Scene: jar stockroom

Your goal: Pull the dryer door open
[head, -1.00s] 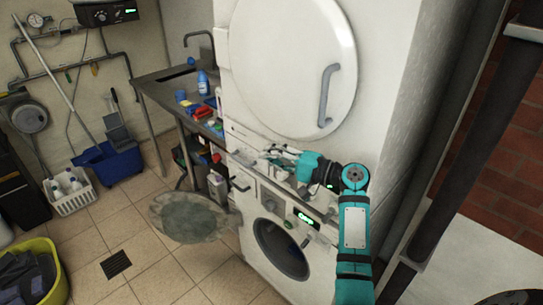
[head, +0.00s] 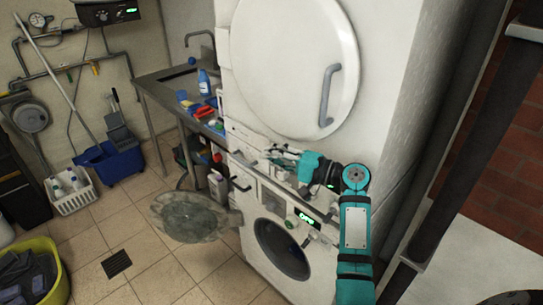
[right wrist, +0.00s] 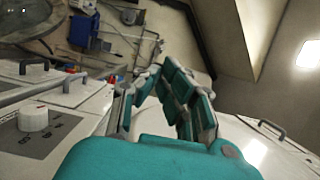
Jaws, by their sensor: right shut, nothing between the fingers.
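The dryer door (head: 290,65) is a large round white door in the upper part of the white machine stack in the head view. It looks shut. Its grey bar handle (head: 325,95) stands upright near its right edge. My right gripper (head: 272,156) is below the door, in front of the ledge above the lower machine. It is apart from the handle, left of it and lower. In the right wrist view its fingers (right wrist: 168,88) are shut and empty. A grey handle (right wrist: 270,130) on a white surface at the right there looks like the door handle. My left gripper is not in view.
The lower machine has a dark porthole (head: 282,248), and a round glassy panel (head: 190,217) stands out to its left. A sink bench (head: 160,82) with bottles is behind at left. A yellow tub (head: 60,275) sits at lower left. Dark pipes (head: 465,130) run at the right.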

